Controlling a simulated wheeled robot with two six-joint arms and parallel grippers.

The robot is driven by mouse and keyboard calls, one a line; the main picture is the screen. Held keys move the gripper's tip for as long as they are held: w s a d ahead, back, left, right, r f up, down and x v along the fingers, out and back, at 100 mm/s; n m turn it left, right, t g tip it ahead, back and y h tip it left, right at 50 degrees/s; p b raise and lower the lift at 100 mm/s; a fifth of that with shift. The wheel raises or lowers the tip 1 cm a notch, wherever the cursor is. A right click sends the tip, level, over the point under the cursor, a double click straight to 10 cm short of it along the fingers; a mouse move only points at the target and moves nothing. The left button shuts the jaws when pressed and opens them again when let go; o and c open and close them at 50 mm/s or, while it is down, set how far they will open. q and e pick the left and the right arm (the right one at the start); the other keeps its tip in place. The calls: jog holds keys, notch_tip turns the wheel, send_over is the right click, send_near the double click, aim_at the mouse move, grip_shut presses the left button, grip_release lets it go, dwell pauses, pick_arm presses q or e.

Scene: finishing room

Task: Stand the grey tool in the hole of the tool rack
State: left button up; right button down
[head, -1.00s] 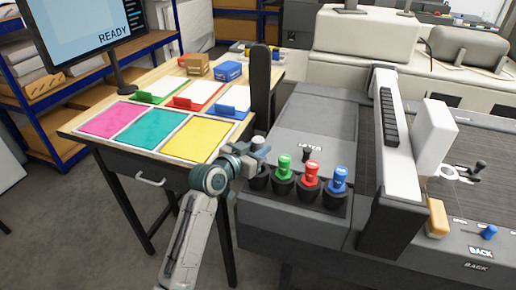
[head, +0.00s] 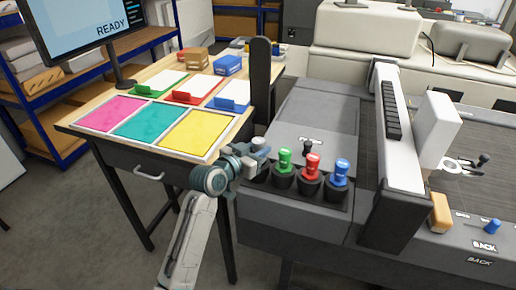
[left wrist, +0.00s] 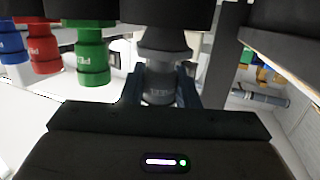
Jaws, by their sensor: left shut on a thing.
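The grey tool (head: 259,144) is upright at the left end of the tool rack (head: 308,191), over or in the leftmost black cup. My left gripper (head: 250,159) is shut on it from the left. In the left wrist view, which looks upside down, the grey tool (left wrist: 160,82) sits between both fingers, its collar close to a black cup. How deep it sits in the hole cannot be told. The green tool (head: 285,160), red tool (head: 312,165) and blue tool (head: 341,170) stand in the neighbouring cups. My right gripper is not in view.
The rack is at the front of a grey machine (head: 318,105). A black post (head: 261,80) stands behind the gripper. A wooden table (head: 75,125) with coloured sheets lies to the left. A white bar (head: 398,150) crosses the machine at the right.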

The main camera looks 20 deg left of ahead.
pick_arm(q)
jog(key=shift+f, duration=0.55)
jog(key=o, duration=1)
jog(key=shift+o, duration=0.2)
jog(key=b+v, duration=0.3)
jog(key=v, duration=0.7)
jog(key=shift+s, duration=0.4)
jog(key=shift+a, duration=0.15)
